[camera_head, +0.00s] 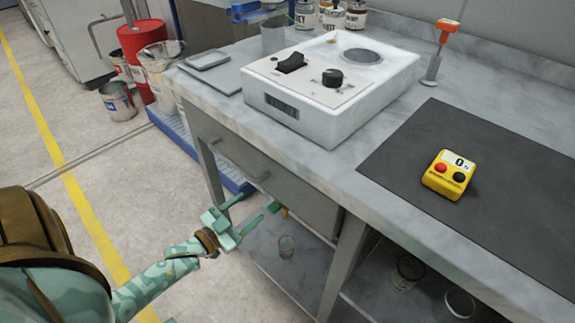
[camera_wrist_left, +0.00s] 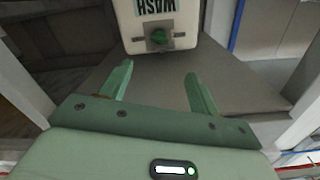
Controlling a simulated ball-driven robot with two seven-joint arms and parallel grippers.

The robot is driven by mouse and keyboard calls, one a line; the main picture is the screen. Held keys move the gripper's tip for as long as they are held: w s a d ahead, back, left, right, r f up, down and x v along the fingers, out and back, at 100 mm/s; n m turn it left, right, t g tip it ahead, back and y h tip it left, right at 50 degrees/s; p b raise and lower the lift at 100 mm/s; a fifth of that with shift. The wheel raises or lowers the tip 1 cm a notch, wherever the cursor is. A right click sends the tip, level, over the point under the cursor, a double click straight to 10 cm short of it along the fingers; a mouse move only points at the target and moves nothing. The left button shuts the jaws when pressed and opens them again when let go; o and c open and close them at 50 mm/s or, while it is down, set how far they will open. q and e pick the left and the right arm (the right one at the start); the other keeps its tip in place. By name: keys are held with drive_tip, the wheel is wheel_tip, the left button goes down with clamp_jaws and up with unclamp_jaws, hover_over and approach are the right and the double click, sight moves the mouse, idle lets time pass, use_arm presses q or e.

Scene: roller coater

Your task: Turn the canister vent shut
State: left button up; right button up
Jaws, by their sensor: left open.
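A white canister (camera_wrist_left: 160,12) with an upside-down WASH label shows at the top of the left wrist view. A round green knob (camera_wrist_left: 158,37) sits on a grey fitting at its near end; whether this is the vent, or how far it is turned, I cannot tell. My left gripper (camera_head: 251,207) is open and empty in front of the bench's lower shelf. In the left wrist view its fingers (camera_wrist_left: 160,70) are spread, apart from the knob. In the head view the canister is not visible. My right gripper is not in view.
The bench (camera_head: 330,172) carries a white machine (camera_head: 325,115) and a yellow two-button box (camera_head: 448,175) on a dark mat (camera_head: 490,225). A drawer front (camera_head: 262,175) is above the left gripper. Glass jars (camera_head: 286,246) stand on the lower shelf.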

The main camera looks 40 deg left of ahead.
use_arm(q)
drive_tip(key=shift+m, duration=0.3)
drive_tip(key=w+b, duration=0.1)
drive_tip(key=w, duration=0.2)
drive_tip(key=w+b, duration=0.1)
drive_tip(key=w, duration=0.2)
drive_tip(key=w+b, duration=0.1)
drive_tip(key=w, duration=0.2)
drive_tip(key=shift+d+f, duration=0.3)
drive_tip(key=shift+d, duration=0.05)
drive_tip(key=w+b, duration=0.1)
drive_tip(key=w, duration=0.1)
drive_tip(key=w+b, duration=0.1)
drive_tip(key=w, duration=0.1)
drive_tip(key=w+b, duration=0.1)
drive_tip(key=w, duration=0.2)
drive_tip(key=shift+d+r, duration=0.15)
drive_tip(key=shift+d, duration=0.1)
drive_tip(key=shift+w+r, duration=0.1)
drive_tip(key=shift+w, duration=0.1)
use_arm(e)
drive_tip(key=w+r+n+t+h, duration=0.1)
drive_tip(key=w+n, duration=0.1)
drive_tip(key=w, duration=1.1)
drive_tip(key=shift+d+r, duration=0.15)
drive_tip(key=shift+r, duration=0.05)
use_arm(q)
drive_tip(key=shift+c, duration=0.3)
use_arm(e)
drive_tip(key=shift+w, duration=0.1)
